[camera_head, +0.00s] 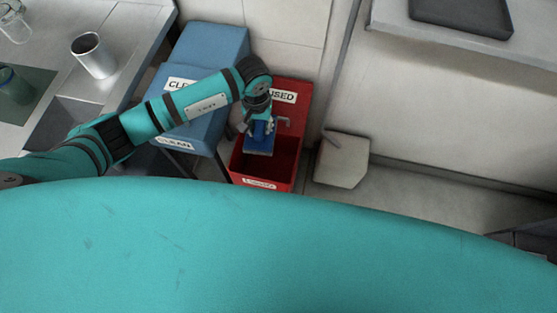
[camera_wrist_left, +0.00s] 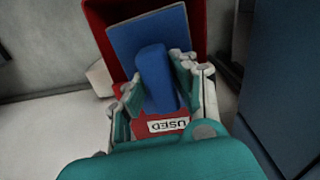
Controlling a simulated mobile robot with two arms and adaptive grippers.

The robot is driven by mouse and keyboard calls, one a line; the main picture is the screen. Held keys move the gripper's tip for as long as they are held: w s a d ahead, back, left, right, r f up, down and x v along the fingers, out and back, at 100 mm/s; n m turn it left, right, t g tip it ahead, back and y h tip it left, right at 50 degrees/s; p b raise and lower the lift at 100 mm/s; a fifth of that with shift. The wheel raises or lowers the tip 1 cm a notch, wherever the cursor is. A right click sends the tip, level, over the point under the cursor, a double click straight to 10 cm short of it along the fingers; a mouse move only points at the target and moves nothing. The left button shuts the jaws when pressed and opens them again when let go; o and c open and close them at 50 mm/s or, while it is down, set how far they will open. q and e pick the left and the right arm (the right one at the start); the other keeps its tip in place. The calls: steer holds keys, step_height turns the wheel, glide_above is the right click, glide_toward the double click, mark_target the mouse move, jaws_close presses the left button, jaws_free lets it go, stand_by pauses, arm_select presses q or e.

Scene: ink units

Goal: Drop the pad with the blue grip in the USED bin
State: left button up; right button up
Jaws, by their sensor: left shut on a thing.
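The pad with the blue grip (camera_head: 260,140) hangs from my left gripper (camera_head: 263,127) over the opening of the red USED bin (camera_head: 302,108). In the left wrist view the blue grip (camera_wrist_left: 156,75) stands between the two fingers of my left gripper (camera_wrist_left: 157,82), and the flat blue pad plate (camera_wrist_left: 125,37) lies beyond it. The fingers are shut on the grip. The red bin wall (camera_wrist_left: 100,25) shows around the pad, with its USED label (camera_wrist_left: 168,126) near the gripper. My right gripper is not in view.
A blue CLEAN bin (camera_head: 200,60) stands just left of the red bin. A counter with a metal cup (camera_head: 93,55) and glasses is at the left. A pale box-like object (camera_head: 342,160) sits on the floor right of the bin. A dark tray (camera_head: 462,14) lies on the upper-right counter.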

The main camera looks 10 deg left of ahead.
arm_select(q)
step_height(320, 180, down, 4)
steer(key=shift+f+b, duration=0.1)
steer(key=shift+b, duration=0.9)
steer(key=shift+w, duration=0.1)
steer(key=o, duration=1.1)
step_height(320, 180, up, 12)
steer(key=shift+r, duration=0.1)
